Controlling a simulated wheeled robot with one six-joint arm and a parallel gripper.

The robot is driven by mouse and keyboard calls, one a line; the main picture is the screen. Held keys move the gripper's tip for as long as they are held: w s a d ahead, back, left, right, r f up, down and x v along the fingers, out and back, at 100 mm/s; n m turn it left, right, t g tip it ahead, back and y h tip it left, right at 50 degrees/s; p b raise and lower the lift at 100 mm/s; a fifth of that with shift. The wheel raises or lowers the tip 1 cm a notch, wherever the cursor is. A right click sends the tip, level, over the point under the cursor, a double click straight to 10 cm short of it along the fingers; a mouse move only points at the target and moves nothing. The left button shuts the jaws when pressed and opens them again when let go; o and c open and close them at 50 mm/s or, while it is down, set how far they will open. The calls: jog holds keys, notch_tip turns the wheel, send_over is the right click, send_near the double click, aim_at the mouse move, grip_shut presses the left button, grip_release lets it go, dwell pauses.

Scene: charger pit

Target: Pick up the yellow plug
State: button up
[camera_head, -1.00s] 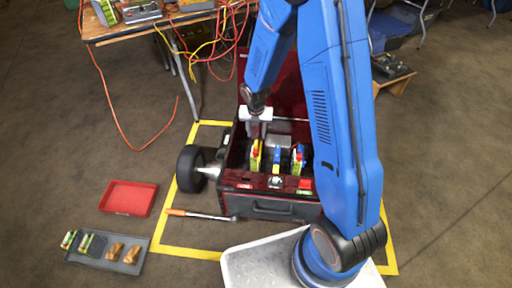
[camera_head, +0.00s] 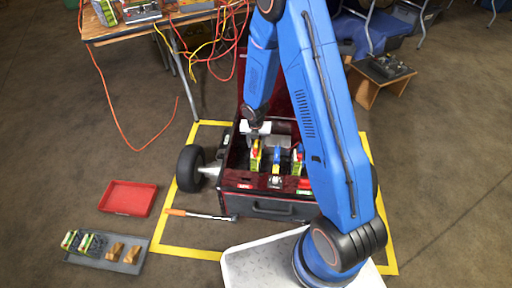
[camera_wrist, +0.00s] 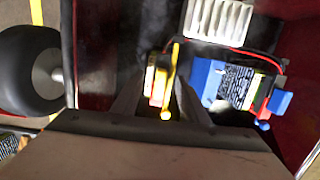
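The yellow plug (camera_head: 255,160), a small yellow block with a red part, stands inside the open dark-red case (camera_head: 231,183), left of a blue block (camera_head: 276,158). My gripper (camera_head: 255,144) is right above it, pointing down into the case. In the wrist view the yellow plug (camera_wrist: 157,86) shows between the two dark fingers of my gripper (camera_wrist: 158,92). The fingers are apart, one on each side of it, and I see no clear contact. The blue block (camera_wrist: 236,83) is close to the right finger. The lower part of the plug is hidden.
The case walls rise close around my gripper. Another block (camera_head: 298,160) stands farther right. A wheel (camera_head: 190,168) is left of the case.

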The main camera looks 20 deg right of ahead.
aim_at(256, 143)
jog(key=shift+f, duration=0.3)
grip_shut()
jog(key=shift+r, duration=0.1)
notch_tip(256, 143, up, 10)
jog(key=shift+f, duration=0.1)
dwell(0.5)
dwell(0.3)
